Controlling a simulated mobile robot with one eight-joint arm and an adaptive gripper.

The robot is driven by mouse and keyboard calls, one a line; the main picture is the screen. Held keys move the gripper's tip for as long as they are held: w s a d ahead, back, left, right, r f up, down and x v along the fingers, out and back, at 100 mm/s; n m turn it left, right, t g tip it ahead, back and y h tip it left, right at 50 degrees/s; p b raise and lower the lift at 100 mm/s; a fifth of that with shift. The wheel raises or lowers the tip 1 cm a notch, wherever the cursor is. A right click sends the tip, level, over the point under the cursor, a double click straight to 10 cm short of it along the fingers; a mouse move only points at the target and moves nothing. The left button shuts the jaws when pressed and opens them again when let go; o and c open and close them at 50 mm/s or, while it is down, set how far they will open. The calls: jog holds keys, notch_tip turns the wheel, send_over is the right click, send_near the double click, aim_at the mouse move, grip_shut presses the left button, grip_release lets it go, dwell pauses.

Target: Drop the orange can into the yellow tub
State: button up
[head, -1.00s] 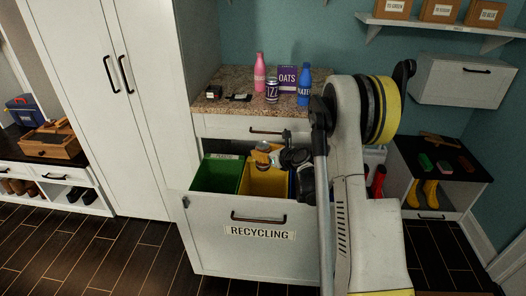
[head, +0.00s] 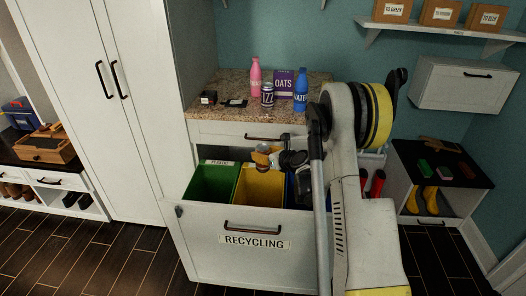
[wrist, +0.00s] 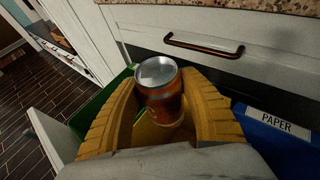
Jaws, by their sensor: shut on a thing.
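The orange can (wrist: 162,100) with a silver top is upright between the two yellow fingers of my gripper (wrist: 163,88) in the wrist view. The fingers are shut on its sides. In the head view my gripper (head: 266,157) is above the yellow tub (head: 258,190), near its back part. The can is small there and partly hidden by the fingers. The yellow tub stands in the pulled-out recycling drawer, and its inside shows below the gripper. In the wrist view the fingers and can hide most of the tub.
A green tub (head: 212,183) is left of the yellow one. A blue tub labelled PAPER (wrist: 275,142) is right of it. The drawer front (head: 240,245) stands out into the room. The counter (head: 215,112) above holds bottles, a can and an oats box.

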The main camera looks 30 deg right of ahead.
jog(key=shift+f, duration=0.8)
jog(key=o, duration=0.8)
jog(key=shift+o, duration=0.2)
jog(key=shift+s+r, duration=0.1)
jog(key=v, duration=1.2)
